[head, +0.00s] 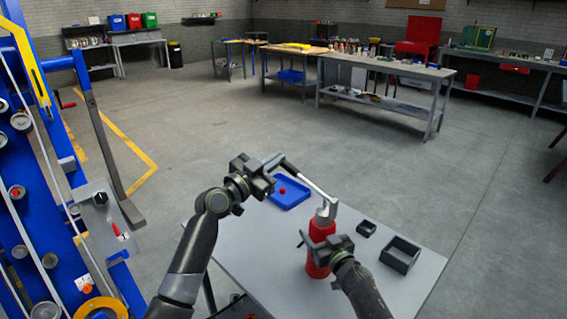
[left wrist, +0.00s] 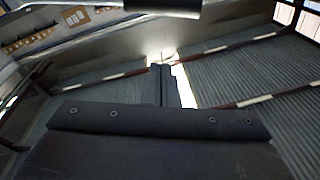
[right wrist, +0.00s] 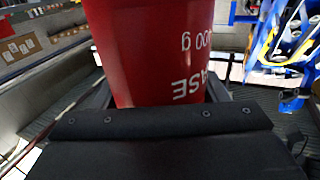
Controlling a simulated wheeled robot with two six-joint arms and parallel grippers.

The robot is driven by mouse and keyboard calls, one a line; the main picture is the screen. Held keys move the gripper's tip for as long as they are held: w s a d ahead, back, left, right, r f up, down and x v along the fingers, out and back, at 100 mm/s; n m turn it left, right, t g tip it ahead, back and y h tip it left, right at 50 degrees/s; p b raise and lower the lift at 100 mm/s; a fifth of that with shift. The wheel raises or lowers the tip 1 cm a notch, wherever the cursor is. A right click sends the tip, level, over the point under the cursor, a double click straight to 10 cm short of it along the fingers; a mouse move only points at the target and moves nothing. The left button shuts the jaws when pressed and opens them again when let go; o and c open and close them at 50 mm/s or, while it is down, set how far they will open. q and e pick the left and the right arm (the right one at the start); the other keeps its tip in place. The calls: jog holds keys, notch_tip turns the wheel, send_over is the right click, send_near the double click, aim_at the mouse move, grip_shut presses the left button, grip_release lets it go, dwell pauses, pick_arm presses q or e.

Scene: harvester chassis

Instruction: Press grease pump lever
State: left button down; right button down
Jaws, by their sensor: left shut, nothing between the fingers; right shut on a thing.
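The grease pump stands on the grey table, with a red barrel (head: 319,232) and a grey head. Its lever (head: 314,188) slants up and left from the head to a dark handle. My left gripper (head: 273,161) is shut and empty, close to the handle; I cannot tell whether they touch. In the left wrist view, the shut fingers (left wrist: 163,85) point toward a dark bar at the top edge, perhaps the handle. My right gripper (head: 322,245) is shut on the barrel. In the right wrist view, the barrel (right wrist: 150,50) fills the space between the fingers, with white lettering upside down.
A blue tray (head: 290,204) with a small red item (head: 282,190) lies behind the pump on the table (head: 258,262). Small (head: 366,228) and larger (head: 413,249) dark boxes stand to the right. A blue machine frame (head: 60,185) rises at the left. Workbenches are far back.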

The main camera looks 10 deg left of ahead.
aim_at(303, 178)
pick_arm(q)
jog(key=shift+w+d+f, duration=0.25)
jog(key=shift+w+f, duration=0.25)
jog(key=shift+w, duration=0.25)
jog(key=shift+w+d+f, duration=0.2)
jog(key=shift+w+f, duration=0.35)
jog(key=shift+w, duration=0.25)
jog(key=shift+w+d+f, duration=0.25)
jog(key=shift+w+f, duration=0.25)
jog(key=shift+w, duration=0.25)
